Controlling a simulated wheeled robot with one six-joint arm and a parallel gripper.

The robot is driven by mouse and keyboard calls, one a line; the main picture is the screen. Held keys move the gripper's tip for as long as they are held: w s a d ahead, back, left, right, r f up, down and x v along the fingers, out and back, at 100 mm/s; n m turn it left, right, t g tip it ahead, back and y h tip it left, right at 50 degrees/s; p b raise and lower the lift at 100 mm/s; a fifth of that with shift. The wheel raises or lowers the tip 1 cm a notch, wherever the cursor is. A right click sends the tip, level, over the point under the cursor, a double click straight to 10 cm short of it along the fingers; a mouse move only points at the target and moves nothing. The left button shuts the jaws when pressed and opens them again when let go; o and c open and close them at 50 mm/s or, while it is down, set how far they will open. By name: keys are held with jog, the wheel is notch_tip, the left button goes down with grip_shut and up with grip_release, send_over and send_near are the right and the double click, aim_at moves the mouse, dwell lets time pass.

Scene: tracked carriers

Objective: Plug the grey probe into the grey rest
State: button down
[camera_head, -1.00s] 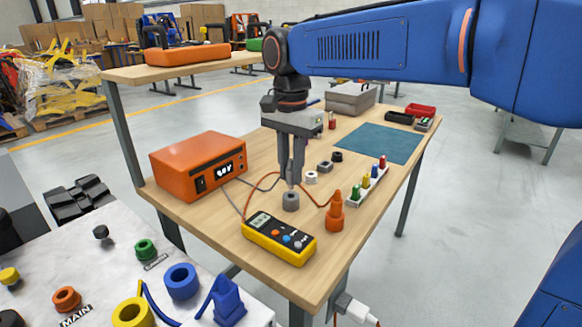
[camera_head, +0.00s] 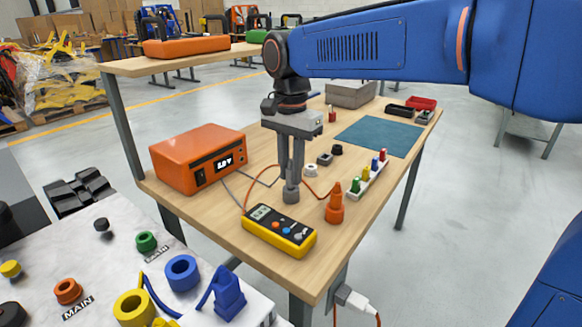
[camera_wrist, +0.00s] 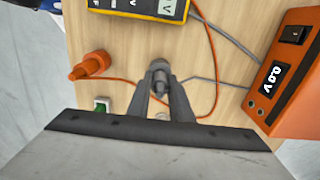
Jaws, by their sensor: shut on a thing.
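The grey rest (camera_head: 291,197) is a short grey cylinder on the wooden table, behind the yellow meter; it also shows in the wrist view (camera_wrist: 160,63). My gripper (camera_head: 291,183) points straight down over it, with its fingertips close to the rest's top. It is shut on the grey probe (camera_wrist: 158,90), which is mostly hidden between the fingers. The probe looks upright and in line with the rest. Its lower end is hidden, so I cannot tell how deep it sits in the rest.
The yellow meter (camera_head: 279,232) lies in front of the rest. An orange probe in its orange rest (camera_head: 335,207) stands to the right. The orange power supply (camera_head: 198,158) is at the left. Grey and orange cables run close by. A white ring (camera_head: 311,170) and a rack with coloured plugs stand behind.

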aim_at(291, 160)
jog(key=shift+f, duration=0.7)
jog(key=c, duration=1.5)
grip_release()
notch_tip(291, 160, up, 17)
jog(key=shift+r, duration=0.2)
jog(key=s+d+f+n+t, duration=0.2)
jog(key=s+d+f+n, duration=0.1)
jog(key=s+d+f, duration=0.55)
jog(key=s+d+f+n+t, duration=0.15)
jog(key=s+d+f, duration=0.35)
jog(key=d+f, duration=0.7)
jog(key=s+d+f+n, duration=0.1)
jog(key=s+d+f, duration=0.1)
jog(key=s+d+f+n+t, duration=0.1)
jog(key=s+d+f, duration=0.1)
jog(key=f, duration=0.1)
jog(key=s+d+f+n, duration=0.1)
jog(key=s+d+f, duration=0.1)
jog(key=s+f, duration=0.1)
jog(key=shift+s+d+f, duration=0.1)
jog(key=shift+d, duration=0.15)
